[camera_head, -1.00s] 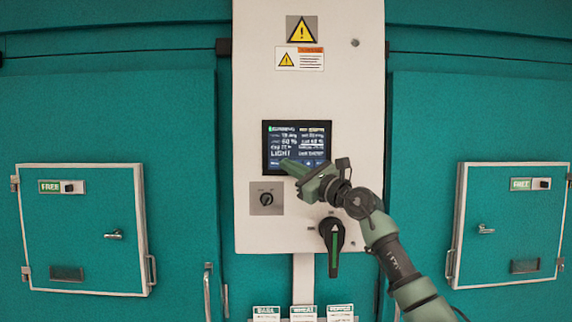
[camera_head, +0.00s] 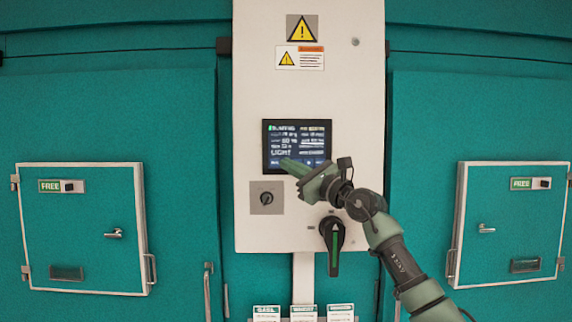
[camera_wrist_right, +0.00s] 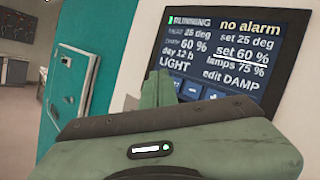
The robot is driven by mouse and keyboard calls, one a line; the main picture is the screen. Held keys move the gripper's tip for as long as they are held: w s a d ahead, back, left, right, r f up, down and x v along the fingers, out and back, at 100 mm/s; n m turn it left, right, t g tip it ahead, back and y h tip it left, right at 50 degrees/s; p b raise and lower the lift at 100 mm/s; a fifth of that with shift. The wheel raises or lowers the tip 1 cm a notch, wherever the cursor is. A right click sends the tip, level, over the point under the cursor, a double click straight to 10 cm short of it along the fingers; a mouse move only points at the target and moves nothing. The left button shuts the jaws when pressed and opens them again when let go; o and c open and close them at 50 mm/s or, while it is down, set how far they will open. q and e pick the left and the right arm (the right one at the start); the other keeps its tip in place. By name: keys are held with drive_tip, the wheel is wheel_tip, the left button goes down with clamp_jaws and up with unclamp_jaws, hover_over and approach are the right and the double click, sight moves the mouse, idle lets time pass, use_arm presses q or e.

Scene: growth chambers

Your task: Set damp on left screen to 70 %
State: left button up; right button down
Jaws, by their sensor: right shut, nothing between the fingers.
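The screen (camera_head: 296,133) is a dark panel on the white central cabinet. In the right wrist view the screen (camera_wrist_right: 236,50) reads RUNNING, no alarm, heat 25 deg, damp 60 %, set 60 % underlined, lamps 75 % and "edit DAMP". Blue buttons (camera_wrist_right: 218,91) line its lower edge, and some are hidden by my gripper. My right gripper (camera_head: 285,165) is shut and empty, its fingertips at the screen's lower edge. Whether they touch it I cannot tell. Its fingers also show in the right wrist view (camera_wrist_right: 158,88). My left gripper is not in view.
A small rotary switch (camera_head: 266,198) sits below the screen, and a large black handle (camera_head: 333,236) lower right. Teal chamber doors marked FREE stand at the left (camera_head: 85,235) and right (camera_head: 512,230). Labelled cards (camera_head: 303,313) are at the bottom.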

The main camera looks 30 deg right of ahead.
drive_tip(key=shift+s+a+b, duration=0.35)
drive_tip(key=shift+s+a, duration=0.1)
drive_tip(key=shift+s, duration=0.25)
drive_tip(key=shift+s+a+b, duration=0.35)
drive_tip(key=shift+s+a, duration=0.1)
drive_tip(key=shift+s, duration=0.3)
drive_tip(key=shift+s+a+b, duration=0.35)
drive_tip(key=shift+s+a, duration=0.1)
drive_tip(key=shift+s, duration=0.25)
idle(1.7)
